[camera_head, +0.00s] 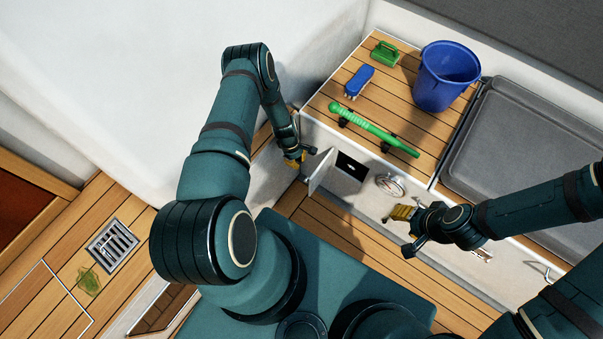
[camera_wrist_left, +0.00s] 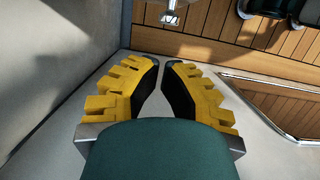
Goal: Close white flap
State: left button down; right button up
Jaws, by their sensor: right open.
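The white flap (camera_head: 321,171) stands open in the head view, swung out from the left side of a dark opening (camera_head: 350,167) in the pale locker front. My left gripper (camera_head: 300,158) is just left of the flap, near its upper edge; I cannot tell whether they touch. In the left wrist view its yellow fingers (camera_wrist_left: 160,64) converge, with a narrow gap at the tips and nothing visible between them. My right gripper (camera_head: 396,213) is open and empty, in front of the locker, to the right of the flap and below a round fitting.
The round metal fitting (camera_head: 390,184) is right of the opening. On the wooden bench top (camera_head: 400,90) are a blue bucket (camera_head: 446,76), a blue brush (camera_head: 359,81), a green brush (camera_head: 384,53) and a green handle (camera_head: 374,130). A grey hatch (camera_head: 530,140) lies right. Slatted floor (camera_head: 335,225) is below the flap.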

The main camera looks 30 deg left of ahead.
pick_arm(q)
jog(key=b+x, duration=0.2)
jog(key=x, duration=0.6)
pick_arm(e)
jog(key=shift+w+f, duration=0.25)
jog(key=shift+f, duration=0.9)
pick_arm(q)
jog(key=shift+r, duration=0.1)
